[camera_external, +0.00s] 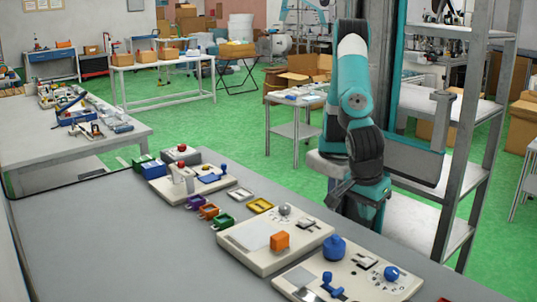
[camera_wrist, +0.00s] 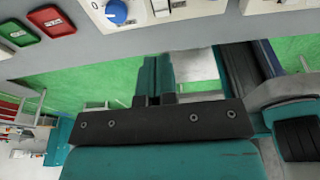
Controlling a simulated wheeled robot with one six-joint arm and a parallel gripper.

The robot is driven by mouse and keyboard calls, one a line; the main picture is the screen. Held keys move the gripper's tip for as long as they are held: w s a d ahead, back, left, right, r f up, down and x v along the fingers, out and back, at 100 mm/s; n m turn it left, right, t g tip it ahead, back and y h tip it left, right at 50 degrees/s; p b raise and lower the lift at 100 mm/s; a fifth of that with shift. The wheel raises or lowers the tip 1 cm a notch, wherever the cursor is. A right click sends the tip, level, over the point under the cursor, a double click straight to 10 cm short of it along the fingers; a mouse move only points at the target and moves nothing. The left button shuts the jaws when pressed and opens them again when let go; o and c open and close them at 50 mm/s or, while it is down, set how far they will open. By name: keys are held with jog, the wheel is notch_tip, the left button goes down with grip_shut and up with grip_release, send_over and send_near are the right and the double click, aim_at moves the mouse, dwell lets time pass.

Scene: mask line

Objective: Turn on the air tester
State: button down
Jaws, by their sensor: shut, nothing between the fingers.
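Three pale machines stand in a row on the grey table; no label is readable, so I cannot tell which is the air tester. The nearest machine (camera_external: 310,283) has a round blue knob (camera_external: 391,273), a blue cylinder (camera_external: 334,248) and a blue lever. My gripper (camera_wrist: 154,98) is shut and empty, apart from the panel. In the external view it is low beyond the table's far edge, its fingertips unclear.
The far machine (camera_external: 165,187) has a blue lever. Small coloured trays (camera_external: 260,205) lie between them. A metal shelf rack (camera_external: 465,150) stands right of my arm. The table's left part is bare.

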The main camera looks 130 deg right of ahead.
aim_at(365, 261)
jog(key=x, duration=0.4)
jog(key=p+x, duration=0.1)
jog(key=x, duration=0.3)
jog(key=w+p+x, duration=0.1)
jog(key=x, duration=0.3)
jog(key=shift+f, duration=0.85)
jog(key=shift+f, duration=0.1)
jog(key=shift+w+f+g, duration=0.25)
jog(key=shift+f+g, duration=0.15)
jog(key=shift+g, duration=0.1)
jog(key=shift+s, duration=0.1)
jog(key=shift+r, duration=0.1)
jog(key=shift+s+r, duration=0.35)
jog(key=shift+s, duration=0.35)
